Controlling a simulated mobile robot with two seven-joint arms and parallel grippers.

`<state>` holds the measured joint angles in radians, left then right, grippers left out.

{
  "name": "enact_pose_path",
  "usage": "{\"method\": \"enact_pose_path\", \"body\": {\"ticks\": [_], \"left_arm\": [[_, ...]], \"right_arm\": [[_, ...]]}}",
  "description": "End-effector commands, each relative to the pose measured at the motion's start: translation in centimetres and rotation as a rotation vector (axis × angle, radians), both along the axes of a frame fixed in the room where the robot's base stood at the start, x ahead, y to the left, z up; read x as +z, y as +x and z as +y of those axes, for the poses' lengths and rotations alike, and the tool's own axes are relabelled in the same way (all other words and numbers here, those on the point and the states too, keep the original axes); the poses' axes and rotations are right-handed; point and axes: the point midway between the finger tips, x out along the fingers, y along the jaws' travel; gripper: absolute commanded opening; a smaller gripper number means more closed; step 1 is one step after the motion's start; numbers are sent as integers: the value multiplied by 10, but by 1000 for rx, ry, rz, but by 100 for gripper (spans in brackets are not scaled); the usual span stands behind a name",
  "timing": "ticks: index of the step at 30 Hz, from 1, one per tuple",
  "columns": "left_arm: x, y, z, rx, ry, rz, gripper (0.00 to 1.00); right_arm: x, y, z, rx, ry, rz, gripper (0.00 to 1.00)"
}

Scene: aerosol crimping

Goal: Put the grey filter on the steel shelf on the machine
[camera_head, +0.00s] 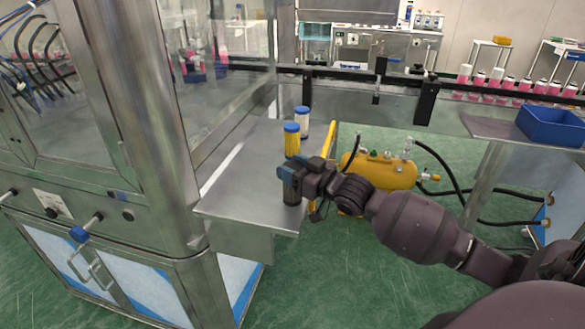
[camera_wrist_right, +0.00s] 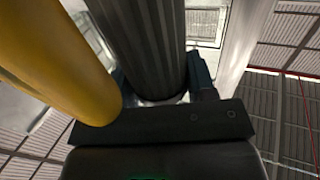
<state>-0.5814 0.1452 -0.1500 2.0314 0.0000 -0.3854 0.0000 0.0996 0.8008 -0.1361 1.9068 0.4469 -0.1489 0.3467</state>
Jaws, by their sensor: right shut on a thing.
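The grey filter (camera_head: 291,193) is a dark ribbed cylinder, upright in my right gripper (camera_head: 291,173). It is at the right edge of the steel shelf (camera_head: 245,180) on the machine, in front of the yellow filter. I cannot tell whether its base touches the shelf. In the right wrist view the grey filter (camera_wrist_right: 140,45) stands between the fingers of my right gripper (camera_wrist_right: 158,90), which are shut on it. The gripper hides part of the filter in the head view. My left gripper is not in view.
A yellow filter (camera_head: 292,144) with a blue cap stands close behind the grey one, with a white filter (camera_head: 302,125) farther back. The yellow filter (camera_wrist_right: 60,60) is very near my gripper. The shelf's left part is clear. A yellow compressor tank (camera_head: 380,171) is beyond the shelf.

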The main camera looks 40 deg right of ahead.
Motion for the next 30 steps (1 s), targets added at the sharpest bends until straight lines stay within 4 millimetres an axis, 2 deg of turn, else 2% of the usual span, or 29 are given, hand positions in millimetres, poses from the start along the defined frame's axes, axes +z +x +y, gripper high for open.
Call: {"method": "enact_pose_path", "body": {"ticks": [3,4,8,19,23,30], "left_arm": [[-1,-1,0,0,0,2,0],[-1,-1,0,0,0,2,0],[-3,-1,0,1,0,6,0],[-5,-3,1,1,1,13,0],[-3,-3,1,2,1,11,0],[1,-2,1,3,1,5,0]], "right_arm": [[-3,0,0,0,0,1,26],[-3,0,0,0,0,1,56],[-3,0,0,0,0,1,75],[2,0,0,0,0,0,76],[0,-12,-5,-1,-1,3,76],[0,-46,-15,-1,-1,3,76]]}}
